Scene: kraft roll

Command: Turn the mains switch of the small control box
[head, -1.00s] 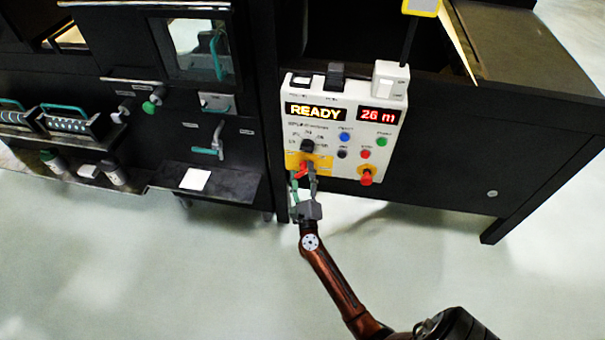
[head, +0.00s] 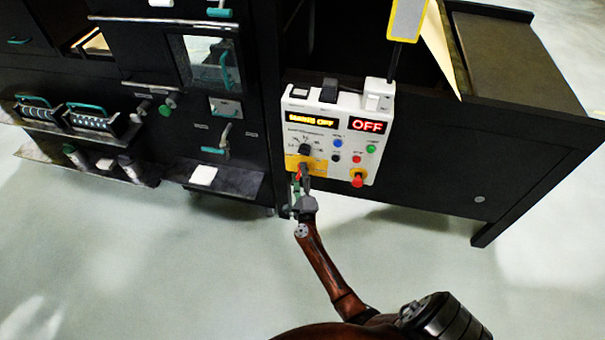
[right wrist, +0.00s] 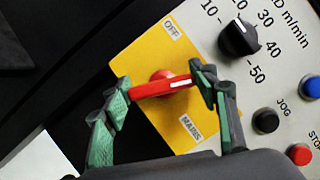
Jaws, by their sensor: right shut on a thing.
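The small control box (head: 330,133) is a pale panel on the front of the black machine. Its left display (head: 311,120) shows amber text that seems to read MAINS OFF, and its right display (head: 367,125) reads OFF in red. The mains switch (right wrist: 160,85) is a red handle with a white mark on a yellow plate (right wrist: 150,58) labelled OFF and MAINS. My right gripper (right wrist: 163,83) is shut on this handle, one green-padded finger at each end. In the head view the right gripper (head: 302,182) partly hides the switch. My left gripper is out of view.
A black speed knob (right wrist: 239,38) sits beside the yellow plate. Blue, black and red buttons and a red mushroom knob (head: 357,178) are close to the right. A black machine cabinet (head: 200,100) stands to the left. The pale floor in front is clear.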

